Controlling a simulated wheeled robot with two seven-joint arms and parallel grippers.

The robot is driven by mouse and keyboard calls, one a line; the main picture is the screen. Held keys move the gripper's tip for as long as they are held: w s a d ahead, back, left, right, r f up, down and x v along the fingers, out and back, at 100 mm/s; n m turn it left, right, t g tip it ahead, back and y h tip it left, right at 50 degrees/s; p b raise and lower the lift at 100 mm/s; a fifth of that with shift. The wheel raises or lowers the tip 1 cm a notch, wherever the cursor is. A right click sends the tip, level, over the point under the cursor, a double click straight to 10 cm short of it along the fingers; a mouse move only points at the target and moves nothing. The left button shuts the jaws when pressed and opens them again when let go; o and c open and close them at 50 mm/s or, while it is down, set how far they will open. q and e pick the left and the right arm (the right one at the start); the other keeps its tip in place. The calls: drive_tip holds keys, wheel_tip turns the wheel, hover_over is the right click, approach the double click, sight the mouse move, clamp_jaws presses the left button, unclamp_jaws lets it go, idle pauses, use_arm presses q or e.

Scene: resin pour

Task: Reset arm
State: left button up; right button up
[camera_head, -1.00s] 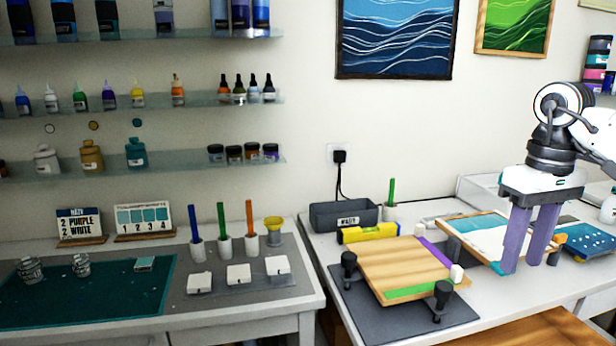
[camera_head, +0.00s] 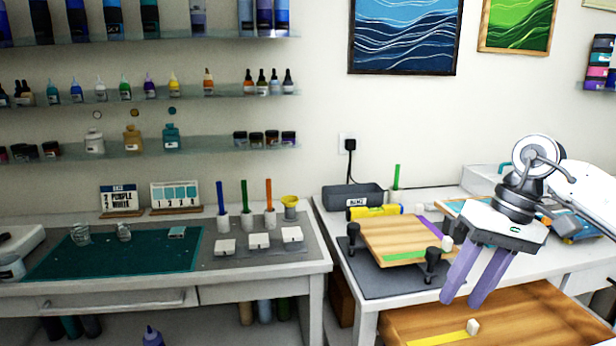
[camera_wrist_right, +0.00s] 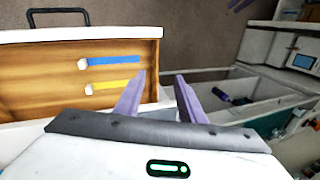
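My right gripper (camera_head: 464,303) has two purple fingers spread apart with nothing between them. It hangs in the air in front of the right table (camera_head: 590,262), above a lower wooden surface (camera_head: 400,325). In the right wrist view the fingers (camera_wrist_right: 160,95) also show parted and empty, with the wooden surface (camera_wrist_right: 40,75) beyond them. My left gripper does not show.
A wooden board (camera_head: 400,238) on a dark mat (camera_head: 385,280) with black clamps sits near the right gripper. The wooden surface bears a yellow strip (camera_head: 440,339) and a white block (camera_head: 473,327). A teal mat (camera_head: 110,258) lies on the left table.

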drive_tip(key=s+a+f+m+t+y, duration=0.1)
drive_tip(key=a+m+t+y, duration=0.1)
drive_tip(key=a+m+y, duration=0.5)
drive_tip(key=s+a+f+m+t+y, duration=0.15)
drive_tip(key=a+m+y, duration=0.25)
drive_tip(key=a+m, duration=0.7)
drive_tip(key=s+a+f+m+t+y, duration=0.15)
drive_tip(key=a+m+y, duration=0.45)
drive_tip(key=a, duration=0.6)
drive_tip(key=d+f+m+t+h, duration=0.55)
drive_tip(key=f+m, duration=0.25)
drive_tip(key=m, duration=0.7)
drive_tip(key=d+f+m+t+h, duration=0.45)
drive_tip(key=f+m+h, duration=0.25)
drive_tip(key=m, duration=0.7)
drive_tip(key=s+d+f+m+g+h, duration=0.2)
drive_tip(key=s+d+f+m+g, duration=0.1)
drive_tip(key=s+f+m, duration=0.5)
drive_tip(key=s+d+f+m+g+h, duration=0.3)
drive_tip(key=s+f+m, duration=0.5)
drive_tip(key=s+f, duration=0.2)
drive_tip(key=shift+s+d+f+m+g, duration=0.3)
drive_tip(key=shift+f+m, duration=0.1)
drive_tip(key=shift+f, duration=0.4)
